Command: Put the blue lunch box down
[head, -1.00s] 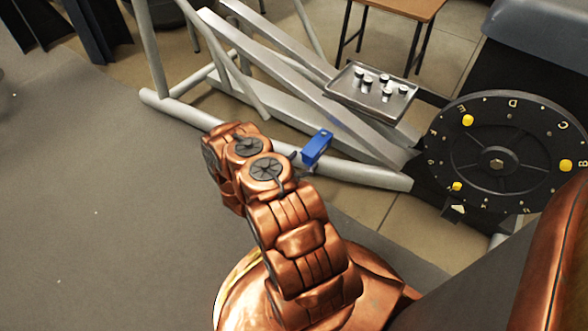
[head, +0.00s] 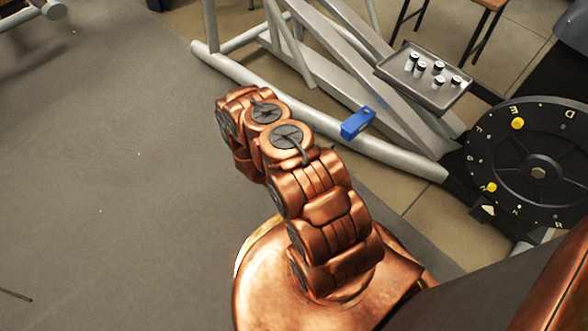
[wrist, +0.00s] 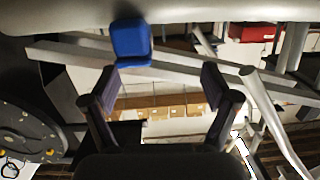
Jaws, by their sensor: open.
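The blue lunch box (head: 357,122) shows in the head view beside the copper arm, at the long silver tube of the metal frame. I cannot tell what it rests on. In the wrist view the blue lunch box (wrist: 131,42) is at the upper left of centre, beyond the left fingertip. My gripper (wrist: 160,88) is open, with its two dark fingers wide apart and nothing held between them. I cannot tell whether the left finger touches the box. In the head view the gripper is hidden behind my arm.
The silver frame (head: 330,150) runs diagonally near the box. A black lettered wheel (head: 540,200) stands at the right. Open grey floor (head: 110,180) fills the left.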

